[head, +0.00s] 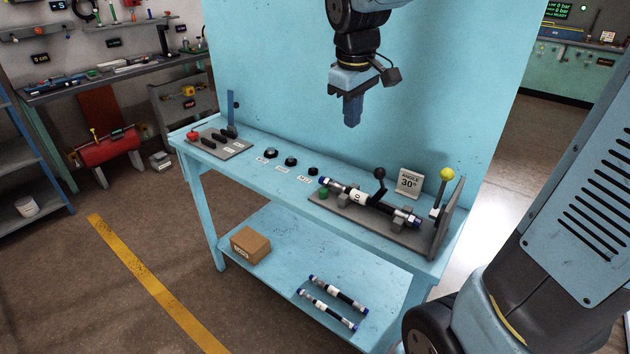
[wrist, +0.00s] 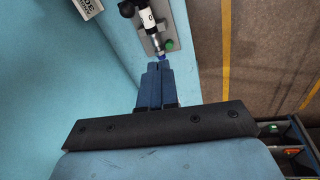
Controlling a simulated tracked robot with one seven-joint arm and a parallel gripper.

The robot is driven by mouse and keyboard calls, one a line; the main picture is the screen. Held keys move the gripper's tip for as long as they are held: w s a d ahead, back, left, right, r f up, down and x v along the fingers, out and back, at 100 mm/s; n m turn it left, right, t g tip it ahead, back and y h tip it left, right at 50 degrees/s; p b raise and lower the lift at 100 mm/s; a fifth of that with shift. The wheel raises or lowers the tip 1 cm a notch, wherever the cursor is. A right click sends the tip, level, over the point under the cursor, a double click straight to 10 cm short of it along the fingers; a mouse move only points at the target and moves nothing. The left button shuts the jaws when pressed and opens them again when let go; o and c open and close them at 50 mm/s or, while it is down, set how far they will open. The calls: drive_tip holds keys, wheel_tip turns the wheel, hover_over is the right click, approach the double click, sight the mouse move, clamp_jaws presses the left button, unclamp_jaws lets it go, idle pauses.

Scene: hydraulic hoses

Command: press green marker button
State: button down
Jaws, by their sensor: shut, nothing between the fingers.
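The green marker button (head: 324,193) sits at the left end of a grey plate on the blue bench, beside the blue-tipped end of a hose. It also shows in the wrist view (wrist: 169,44), just beyond the fingertips and a little to their right. My gripper (head: 351,124) is shut and empty, pointing down in the air above the bench, apart from the button. In the wrist view its two blue fingers (wrist: 158,66) lie together. The hose (head: 358,197) with a white label is held in a fixture on the plate.
A black-knobbed lever (head: 379,174), an angle sign (head: 409,183) and a yellow-knobbed lever (head: 446,175) stand around the hose fixture. Small black parts (head: 290,161) lie to the left. A tool board (head: 218,144) is at the far left end. A tall blue panel rises behind.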

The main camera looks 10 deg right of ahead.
drive_tip(key=w+a+f+n+g+h, duration=0.1)
drive_tip(key=w+a+f+n+g, duration=0.1)
drive_tip(key=w+a+f+n, duration=0.5)
drive_tip(key=w+a+f, duration=0.4)
drive_tip(key=w+f, duration=0.1)
drive_tip(key=shift+w+a+f+g, duration=0.2)
drive_tip(key=shift+w+g, duration=0.2)
drive_tip(key=shift+f, duration=0.1)
approach(324, 194)
drive_tip(key=a+f, duration=0.1)
drive_tip(key=w+a+f, duration=0.1)
drive_tip(key=f, duration=0.1)
drive_tip(key=w+a+f, duration=0.1)
drive_tip(key=a, duration=0.1)
drive_tip(key=shift+w+f, duration=0.15)
drive_tip(key=shift+f, duration=0.2)
drive_tip(key=shift+s+d+f, duration=0.15)
drive_tip(key=shift+d+f, duration=0.1)
drive_tip(key=shift+d, duration=0.25)
drive_tip(key=shift+s+d+f, duration=0.15)
drive_tip(key=shift+d+f, duration=0.15)
drive_tip(key=shift+d, duration=0.2)
drive_tip(key=shift+s+d+f, duration=0.2)
drive_tip(key=shift+d+f, duration=0.25)
drive_tip(key=shift+d, duration=0.15)
